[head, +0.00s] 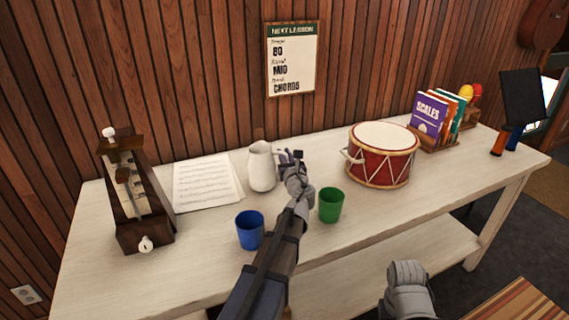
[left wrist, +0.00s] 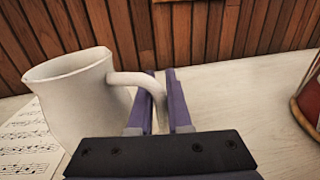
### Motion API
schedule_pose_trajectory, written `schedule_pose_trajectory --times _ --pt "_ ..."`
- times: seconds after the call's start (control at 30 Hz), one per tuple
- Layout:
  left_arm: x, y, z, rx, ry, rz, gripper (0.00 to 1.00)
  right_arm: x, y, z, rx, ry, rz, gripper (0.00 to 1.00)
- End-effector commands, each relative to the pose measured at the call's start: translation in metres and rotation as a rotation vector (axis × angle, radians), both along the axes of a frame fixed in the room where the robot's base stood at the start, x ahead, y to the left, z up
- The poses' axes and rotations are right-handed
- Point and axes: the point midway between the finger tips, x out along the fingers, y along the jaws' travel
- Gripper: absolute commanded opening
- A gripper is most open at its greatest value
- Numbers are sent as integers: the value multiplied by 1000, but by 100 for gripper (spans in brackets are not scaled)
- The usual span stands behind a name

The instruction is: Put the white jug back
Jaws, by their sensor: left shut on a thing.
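The white jug (head: 262,167) stands upright at the back of the pale table, between the sheet music and my left gripper (head: 290,155). In the left wrist view the jug (left wrist: 80,100) is at the left, with its handle pointing right. My left gripper (left wrist: 160,105) is shut on the jug's handle, with a purple finger on each side of it. The jug's base is partly hidden in the left wrist view. Part of my right arm (head: 408,290) shows at the bottom of the head view, with its fingers not visible.
A blue cup (head: 250,230) and a green cup (head: 330,205) stand in front of the jug, on either side of my left arm. Sheet music (head: 205,183) and a metronome (head: 140,200) are to the left. A red drum (head: 382,160) and a book rack (head: 437,140) are to the right.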

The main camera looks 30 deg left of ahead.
Motion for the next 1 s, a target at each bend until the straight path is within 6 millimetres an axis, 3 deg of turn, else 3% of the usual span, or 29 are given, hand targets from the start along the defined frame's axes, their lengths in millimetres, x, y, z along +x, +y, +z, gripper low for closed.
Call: schedule_pose_trajectory --times 0.03,0.43,0.47,0.7,1.0 --pt "0 0 -9 3 1 0 0 0 0 -9 0 0 0 50" --pt "0 0 -11 3 1 0 0 0 0 -11 0 0 0 50" --pt "0 0 -9 0 0 0 20 0 0 -9 0 0 0 50" --pt "0 0 -9 0 0 0 46 0 0 -9 0 0 0 50" --pt "0 0 -6 0 0 0 46 0 0 -6 0 0 0 50"
